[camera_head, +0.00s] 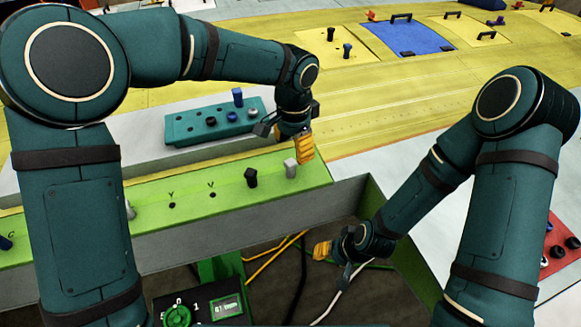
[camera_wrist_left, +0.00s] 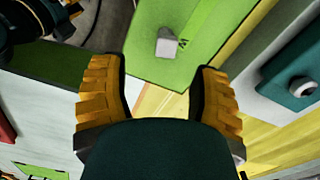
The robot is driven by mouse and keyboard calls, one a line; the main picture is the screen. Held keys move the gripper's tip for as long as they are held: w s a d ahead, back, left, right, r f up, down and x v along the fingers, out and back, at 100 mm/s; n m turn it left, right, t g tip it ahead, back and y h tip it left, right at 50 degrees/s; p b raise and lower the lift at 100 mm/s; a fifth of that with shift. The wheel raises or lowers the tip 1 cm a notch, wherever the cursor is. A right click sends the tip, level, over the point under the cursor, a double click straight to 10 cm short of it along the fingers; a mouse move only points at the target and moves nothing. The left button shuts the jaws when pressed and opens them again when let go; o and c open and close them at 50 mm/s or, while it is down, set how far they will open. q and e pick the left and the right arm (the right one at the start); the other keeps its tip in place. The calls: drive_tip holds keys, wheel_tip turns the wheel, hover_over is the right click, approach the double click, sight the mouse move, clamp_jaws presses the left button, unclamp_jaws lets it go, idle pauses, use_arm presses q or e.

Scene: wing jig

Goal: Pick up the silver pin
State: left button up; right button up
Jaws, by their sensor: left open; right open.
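The silver pin (camera_head: 290,168) stands upright at the right end of the green strip on the ledge, next to a black pin (camera_head: 251,178). In the left wrist view the silver pin (camera_wrist_left: 168,43) shows as a pale block near the letter on the green surface, beyond the fingertips. My left gripper (camera_head: 304,148) is open and empty, just above and beside the silver pin; its two orange fingers (camera_wrist_left: 160,72) are spread wide in its wrist view. My right gripper (camera_head: 322,250) is open and empty, low over the gap right of the green strip.
A teal tray (camera_head: 185,137) with several pins lies behind the green strip. Another pale pin (camera_head: 130,210) is partly hidden by my left arm. The yellow wing panel (camera_head: 400,110) fills the back. A red tray (camera_head: 556,262) with dark pieces is at right.

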sight(291, 162)
use_arm(q)
drive_tip(key=f, duration=0.7)
drive_tip(key=shift+w+a+f, duration=0.2)
drive_tip(key=shift+w+a, duration=0.05)
drive_tip(key=shift+w, duration=0.05)
clamp_jaws()
